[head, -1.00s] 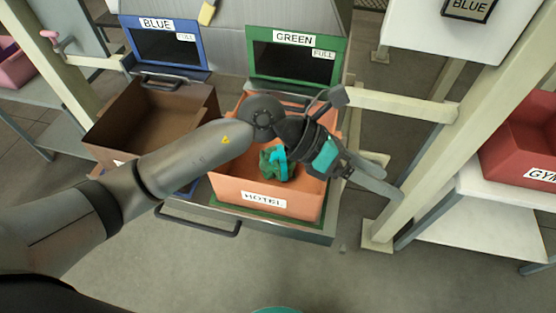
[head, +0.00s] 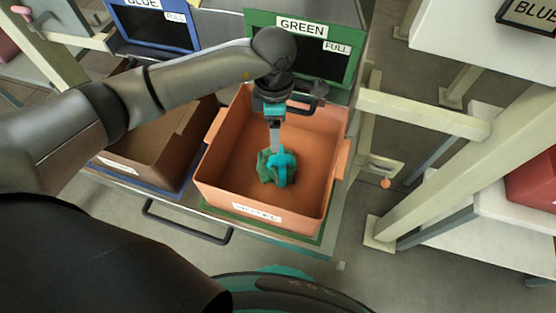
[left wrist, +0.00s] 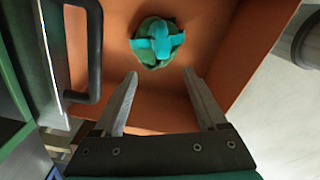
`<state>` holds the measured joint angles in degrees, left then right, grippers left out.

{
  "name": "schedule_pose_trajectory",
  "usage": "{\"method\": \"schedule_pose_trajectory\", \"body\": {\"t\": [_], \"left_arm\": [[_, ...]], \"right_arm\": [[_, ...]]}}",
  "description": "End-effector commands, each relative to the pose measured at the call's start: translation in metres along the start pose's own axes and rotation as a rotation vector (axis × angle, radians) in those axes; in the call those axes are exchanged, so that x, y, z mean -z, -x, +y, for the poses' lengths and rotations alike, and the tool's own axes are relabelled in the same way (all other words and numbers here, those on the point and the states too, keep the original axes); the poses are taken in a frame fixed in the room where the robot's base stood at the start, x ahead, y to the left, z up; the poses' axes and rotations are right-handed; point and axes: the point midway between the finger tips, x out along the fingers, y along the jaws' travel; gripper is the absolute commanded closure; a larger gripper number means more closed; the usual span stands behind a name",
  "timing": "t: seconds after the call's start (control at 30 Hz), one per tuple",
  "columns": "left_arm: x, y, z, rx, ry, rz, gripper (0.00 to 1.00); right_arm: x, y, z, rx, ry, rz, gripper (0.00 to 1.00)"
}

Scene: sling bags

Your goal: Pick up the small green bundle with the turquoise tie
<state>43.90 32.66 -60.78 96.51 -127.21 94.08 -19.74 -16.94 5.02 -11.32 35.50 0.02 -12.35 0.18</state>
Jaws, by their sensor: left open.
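The small green bundle with the turquoise tie (head: 277,168) lies on the floor of the orange bin (head: 320,183). In the left wrist view the bundle (left wrist: 157,42) shows ahead of the fingertips, its tie crossing over the top. My left gripper (head: 275,146) points down into the bin, just above and behind the bundle in the head view. In the left wrist view the left gripper (left wrist: 160,75) is open, with nothing between its fingers. Whether a finger touches the bundle is unclear. My right gripper is not in view.
A brown bin (head: 150,150) stands left of the orange bin. A green-framed slot (head: 318,48) labelled GREEN and a blue-framed slot (head: 150,28) are behind. A dark handle (left wrist: 88,50) lies close to the left finger side. Pale posts (head: 440,170) stand at right.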

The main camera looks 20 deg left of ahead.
Motion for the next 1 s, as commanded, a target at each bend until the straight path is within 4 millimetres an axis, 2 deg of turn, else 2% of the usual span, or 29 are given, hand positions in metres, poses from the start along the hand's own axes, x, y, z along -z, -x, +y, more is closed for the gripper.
{"method": "schedule_pose_trajectory", "body": {"t": [0.03,0.2,0.4,0.5,0.8,1.0], "left_arm": [[0.000,-0.015,-0.001,0.003,0.000,0.001,0.26],[-0.001,-0.047,-0.001,0.003,0.000,-0.001,0.26],[-0.001,-0.061,-0.001,0.000,-0.001,-0.003,0.26],[-0.002,-0.070,-0.002,0.002,-0.002,-0.003,0.26],[-0.004,-0.110,-0.005,0.001,0.001,-0.003,0.26],[-0.004,-0.113,-0.004,-0.001,-0.001,-0.004,0.26]], "right_arm": [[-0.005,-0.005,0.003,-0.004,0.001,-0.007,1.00],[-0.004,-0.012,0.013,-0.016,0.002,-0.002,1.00],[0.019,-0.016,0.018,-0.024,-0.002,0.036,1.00],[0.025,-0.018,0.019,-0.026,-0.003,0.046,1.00],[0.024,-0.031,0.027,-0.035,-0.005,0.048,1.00],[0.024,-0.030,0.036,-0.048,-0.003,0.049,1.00]]}}
